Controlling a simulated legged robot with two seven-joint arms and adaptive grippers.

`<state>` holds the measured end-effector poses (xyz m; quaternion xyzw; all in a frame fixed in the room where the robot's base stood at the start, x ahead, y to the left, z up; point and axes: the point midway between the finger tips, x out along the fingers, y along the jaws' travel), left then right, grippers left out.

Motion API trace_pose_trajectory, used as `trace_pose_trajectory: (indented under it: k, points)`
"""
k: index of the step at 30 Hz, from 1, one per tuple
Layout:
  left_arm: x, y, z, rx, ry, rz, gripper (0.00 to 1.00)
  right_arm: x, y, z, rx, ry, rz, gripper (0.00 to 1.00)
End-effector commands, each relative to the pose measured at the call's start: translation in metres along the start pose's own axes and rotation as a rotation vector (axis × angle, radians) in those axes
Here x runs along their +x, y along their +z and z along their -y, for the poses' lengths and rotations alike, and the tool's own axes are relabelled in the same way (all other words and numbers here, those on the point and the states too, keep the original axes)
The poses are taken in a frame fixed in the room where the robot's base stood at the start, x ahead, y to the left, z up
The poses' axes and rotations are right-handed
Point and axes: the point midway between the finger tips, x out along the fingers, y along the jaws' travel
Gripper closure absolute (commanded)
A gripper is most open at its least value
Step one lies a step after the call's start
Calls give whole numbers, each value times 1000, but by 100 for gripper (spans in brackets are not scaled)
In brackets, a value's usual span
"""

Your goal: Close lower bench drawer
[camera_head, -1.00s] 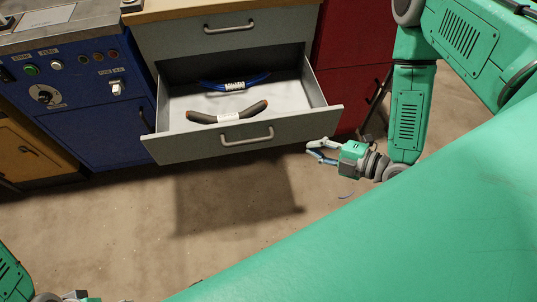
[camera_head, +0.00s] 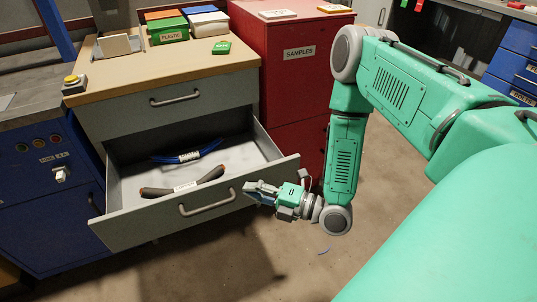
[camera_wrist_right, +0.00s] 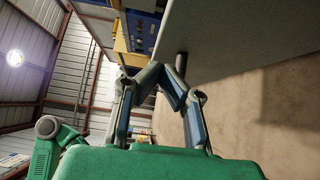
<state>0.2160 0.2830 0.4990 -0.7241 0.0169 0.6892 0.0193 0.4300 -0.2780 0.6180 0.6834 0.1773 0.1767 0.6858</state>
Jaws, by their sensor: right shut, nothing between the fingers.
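The lower bench drawer (camera_head: 150,228) is pulled out, with its grey front facing me and a bar handle (camera_head: 207,202) in the middle. Inside lie a blue cable bundle (camera_head: 205,150) and a dark cable piece with orange ends (camera_head: 154,192), each with a white label. My right gripper (camera_head: 250,189) is shut and empty, near the right part of the drawer front. In the wrist view the right gripper's fingertips (camera_wrist_right: 167,68) meet close to the drawer front (camera_wrist_right: 235,35) and its handle (camera_wrist_right: 181,64); I cannot tell whether they touch. My left gripper is not in view.
The upper drawer (camera_head: 170,103) is shut under a wooden top carrying a green PLASTIC bin (camera_head: 168,32) and other bins. A red SAMPLES cabinet (camera_head: 290,75) stands to the right, a blue control cabinet (camera_head: 45,215) to the left.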

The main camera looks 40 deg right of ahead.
Motion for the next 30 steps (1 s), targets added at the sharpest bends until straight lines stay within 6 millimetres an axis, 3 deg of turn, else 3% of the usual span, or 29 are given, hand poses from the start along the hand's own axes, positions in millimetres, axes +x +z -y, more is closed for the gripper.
trace_pose_trajectory:
  k: [6, 23, 30]
  points:
    - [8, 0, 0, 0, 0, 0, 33, 15, 16, 1, 0, 0, 1, 100]
    - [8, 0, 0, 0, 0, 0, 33, 21, 22, 0, -1, 0, 0, 100]
    - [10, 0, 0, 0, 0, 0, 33, 44, 45, 0, -4, 2, 0, 100]
